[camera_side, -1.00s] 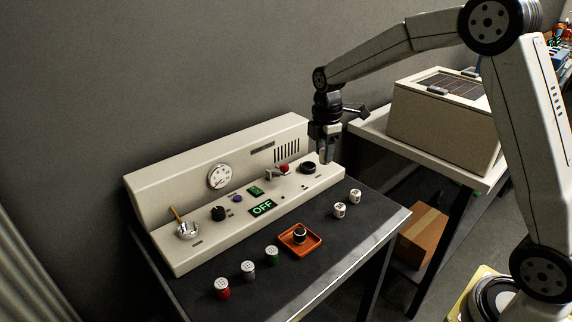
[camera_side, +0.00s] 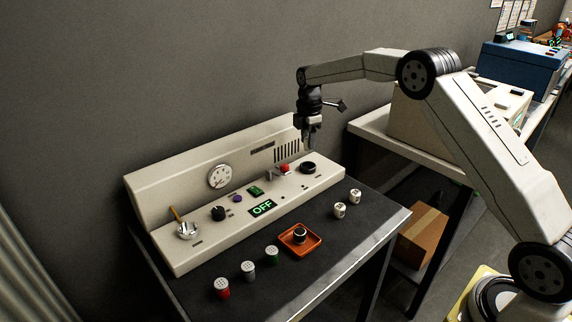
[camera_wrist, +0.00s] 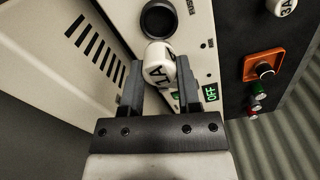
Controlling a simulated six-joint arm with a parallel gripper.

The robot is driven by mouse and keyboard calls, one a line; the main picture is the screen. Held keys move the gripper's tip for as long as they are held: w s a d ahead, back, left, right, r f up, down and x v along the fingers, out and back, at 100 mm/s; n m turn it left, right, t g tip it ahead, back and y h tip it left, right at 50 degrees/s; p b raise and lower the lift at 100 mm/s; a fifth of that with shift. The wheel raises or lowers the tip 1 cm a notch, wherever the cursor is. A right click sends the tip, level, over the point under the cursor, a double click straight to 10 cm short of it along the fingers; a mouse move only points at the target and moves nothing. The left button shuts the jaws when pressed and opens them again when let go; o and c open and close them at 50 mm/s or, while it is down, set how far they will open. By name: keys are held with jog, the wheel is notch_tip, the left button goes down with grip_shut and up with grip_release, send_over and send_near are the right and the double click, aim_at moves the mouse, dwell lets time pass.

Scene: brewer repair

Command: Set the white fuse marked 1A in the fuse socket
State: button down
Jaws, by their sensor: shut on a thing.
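My gripper (camera_wrist: 158,85) is shut on the white fuse marked 1A (camera_wrist: 159,62), which sits between the fingertips in the wrist view. In the side view my gripper (camera_side: 311,143) is above the right end of the cream brewer panel, and the fuse is hard to make out. A black ring-shaped socket (camera_side: 308,168) is on the panel below the gripper. The socket also shows in the wrist view (camera_wrist: 143,24), just beyond the fuse and apart from it in the picture. Its inside looks dark.
Two other white fuses (camera_side: 339,210) stand on the dark bench; one marked 3A (camera_wrist: 282,6) shows in the wrist view. An orange tray (camera_side: 287,246) holds a dark round part. Red, grey and green capped pieces stand to its left. A red-topped switch (camera_side: 284,169) is left of the socket.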

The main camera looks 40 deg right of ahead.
aim_at(307, 150)
jog(key=shift+f, duration=0.15)
jog(key=shift+f, duration=2)
jog(key=shift+f, duration=1.2)
dwell(2.2)
grip_release()
jog(key=shift+r, duration=0.1)
jog(key=shift+r, duration=4)
